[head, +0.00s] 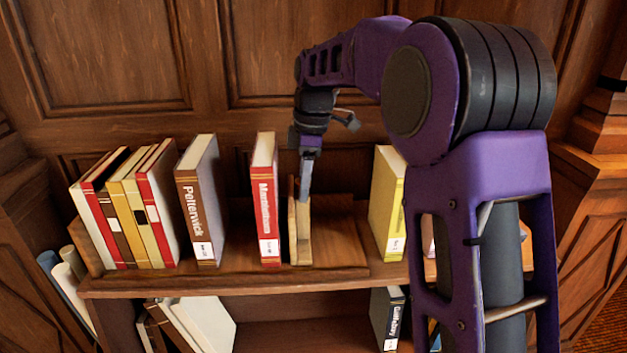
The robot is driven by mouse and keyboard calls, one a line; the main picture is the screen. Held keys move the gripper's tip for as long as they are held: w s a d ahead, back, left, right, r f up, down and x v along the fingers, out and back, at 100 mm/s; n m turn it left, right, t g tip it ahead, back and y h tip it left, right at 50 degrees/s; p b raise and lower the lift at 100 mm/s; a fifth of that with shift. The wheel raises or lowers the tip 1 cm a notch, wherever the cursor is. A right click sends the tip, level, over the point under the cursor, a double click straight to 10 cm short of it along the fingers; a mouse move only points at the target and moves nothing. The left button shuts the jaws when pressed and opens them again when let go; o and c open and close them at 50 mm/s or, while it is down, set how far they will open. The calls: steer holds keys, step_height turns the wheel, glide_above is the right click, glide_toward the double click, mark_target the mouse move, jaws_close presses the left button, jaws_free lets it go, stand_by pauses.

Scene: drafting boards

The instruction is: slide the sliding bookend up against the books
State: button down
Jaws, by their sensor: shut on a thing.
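The sliding bookend (301,245) is a pale wooden upright on the top shelf, right of the middle. My gripper (305,190) reaches down from above and is shut on the bookend's upper part; the exact finger contact is small in view. A red book (265,205) stands upright just left of the bookend, with a narrow gap that I cannot judge well. A brown book titled Pelterwick (198,205) stands further left, apart from the red one. Several books (130,215) lean together at the shelf's left end.
A yellow book (388,205) stands right of the bookend, partly behind my arm. Bare shelf (338,240) lies between them. A wood-panelled wall (110,60) is close behind. A lower shelf (290,335) holds a white book (207,322) and a dark book (388,318).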

steer(key=shift+a, duration=0.8)
steer(key=a+p, duration=0.2)
steer(key=a, duration=0.4)
steer(key=shift+a, duration=0.1)
stand_by(0.4)
steer(key=shift+a, duration=3.1)
